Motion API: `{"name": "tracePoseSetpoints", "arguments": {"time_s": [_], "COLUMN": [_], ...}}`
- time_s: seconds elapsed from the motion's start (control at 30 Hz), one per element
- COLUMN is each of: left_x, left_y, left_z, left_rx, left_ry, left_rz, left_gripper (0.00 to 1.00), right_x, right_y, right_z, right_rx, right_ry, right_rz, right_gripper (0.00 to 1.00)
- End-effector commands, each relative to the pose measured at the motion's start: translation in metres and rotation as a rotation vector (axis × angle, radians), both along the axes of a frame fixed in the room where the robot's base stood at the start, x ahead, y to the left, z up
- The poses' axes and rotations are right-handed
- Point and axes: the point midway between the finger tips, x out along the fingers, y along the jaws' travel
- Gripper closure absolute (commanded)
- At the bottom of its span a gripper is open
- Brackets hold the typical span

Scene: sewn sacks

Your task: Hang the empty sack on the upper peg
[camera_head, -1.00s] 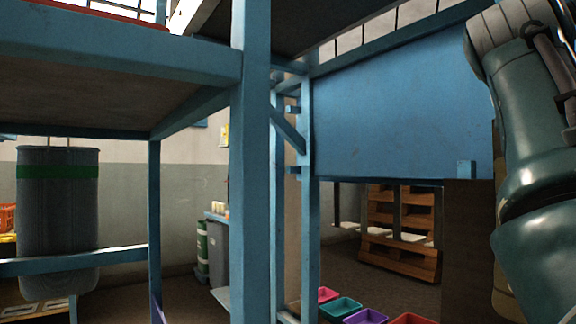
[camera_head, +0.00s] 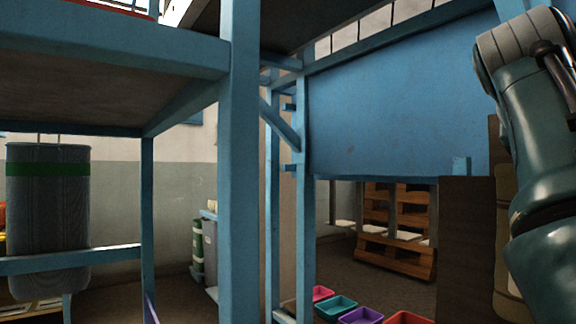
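A grey sack with a green band (camera_head: 48,215) hangs by straps beneath the blue shelf at the left, its lower part behind a blue rail. I cannot tell whether it is empty. Small blue stubs, one higher (camera_head: 290,107) and one lower (camera_head: 289,168), stick out of the blue post left of the panel; I cannot tell whether these are pegs. Another blue stub (camera_head: 461,166) shows at the panel's lower right. One of my arms fills the right edge, hiding part of a tan object (camera_head: 503,215) I cannot identify. Neither gripper is in view.
A thick blue upright (camera_head: 239,170) stands close in front. A blue panel (camera_head: 395,105) and a dark brown block (camera_head: 466,250) are to its right. Coloured bins, one purple (camera_head: 360,316), lie low at the bottom. Wooden pallets (camera_head: 395,245) stand behind on open floor.

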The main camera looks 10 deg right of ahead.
Motion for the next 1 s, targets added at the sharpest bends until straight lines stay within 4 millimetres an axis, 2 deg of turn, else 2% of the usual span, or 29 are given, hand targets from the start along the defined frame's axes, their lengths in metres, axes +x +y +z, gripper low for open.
{"name": "tracePoseSetpoints", "arguments": {"time_s": [0.27, 0.3, 0.6, 1.0], "left_x": [0.0, 0.0, 0.0, 0.0001], "left_y": [-0.0005, -0.0007, -0.0032, -0.0033], "left_z": [0.0, 0.0, 0.0002, 0.0049], "left_rx": [-0.001, -0.002, -0.012, -0.012], "left_ry": [0.0, 0.0, 0.0, 0.001], "left_rz": [0.001, 0.001, 0.008, 0.007], "left_gripper": [0.5, 0.5, 0.5, 0.5], "right_x": [-0.0001, -0.0001, -0.0001, 0.0004], "right_y": [0.0, 0.0, 0.0, -0.0016], "right_z": [0.0001, 0.0001, 0.0001, 0.0036], "right_rx": [0.0, 0.0, 0.0, 0.0], "right_ry": [0.0, 0.0, 0.0, 0.001], "right_rz": [0.0, 0.0, 0.0, 0.0], "right_gripper": [1.0, 0.92, 0.59, 0.59]}}
